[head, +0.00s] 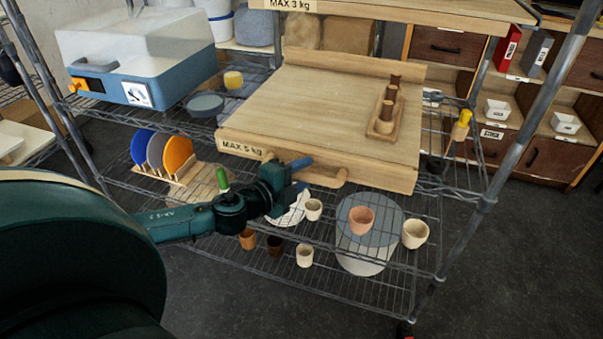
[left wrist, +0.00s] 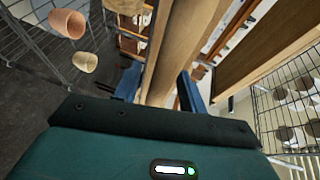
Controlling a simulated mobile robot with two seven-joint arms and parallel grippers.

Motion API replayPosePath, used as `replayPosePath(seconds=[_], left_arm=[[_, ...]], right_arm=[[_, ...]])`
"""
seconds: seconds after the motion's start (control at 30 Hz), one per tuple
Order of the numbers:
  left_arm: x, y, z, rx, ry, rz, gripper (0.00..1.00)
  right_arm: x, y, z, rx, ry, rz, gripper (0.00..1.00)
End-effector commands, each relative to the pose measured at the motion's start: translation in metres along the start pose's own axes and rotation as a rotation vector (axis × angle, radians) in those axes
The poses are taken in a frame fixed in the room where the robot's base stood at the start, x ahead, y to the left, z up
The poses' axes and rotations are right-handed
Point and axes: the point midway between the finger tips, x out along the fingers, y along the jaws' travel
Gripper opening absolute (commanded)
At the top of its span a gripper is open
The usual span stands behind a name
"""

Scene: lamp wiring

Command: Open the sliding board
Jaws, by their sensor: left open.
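The sliding board (head: 300,105) is a wide wooden panel marked "MAX 5 kg" on its front edge, lying on the rack's upper wire shelf. A round wooden handle (head: 327,179) runs along its front. My left gripper (head: 301,174) is at the handle's middle, in front of the board. In the left wrist view, the open fingers (left wrist: 160,88) stand on either side of the wooden handle bar (left wrist: 176,50). I cannot tell whether either finger touches it. Part of the handle is hidden behind the gripper in the head view. My right gripper is out of view.
A wooden holder with dark pegs (head: 385,112) stands on the board's right. A blue-and-white case (head: 140,60) sits left of it. A rack post (head: 515,150) rises at right.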

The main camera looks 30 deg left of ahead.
Motion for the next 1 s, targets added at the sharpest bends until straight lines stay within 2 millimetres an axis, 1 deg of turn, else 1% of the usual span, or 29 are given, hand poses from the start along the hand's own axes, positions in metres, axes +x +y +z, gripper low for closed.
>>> replayPosePath(seconds=[0.3, 0.8, 1.0], left_arm=[[0.0018, -0.0003, -0.0002, 0.000, 0.001, -0.001, 0.41], [0.0016, -0.0002, -0.0002, 0.001, 0.001, 0.000, 0.01], [0.0015, -0.0002, -0.0001, 0.001, 0.001, 0.000, 0.00]], right_arm=[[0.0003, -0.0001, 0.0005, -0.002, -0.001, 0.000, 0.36], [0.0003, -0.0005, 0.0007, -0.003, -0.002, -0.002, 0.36], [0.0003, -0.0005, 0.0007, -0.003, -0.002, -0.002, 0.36]])
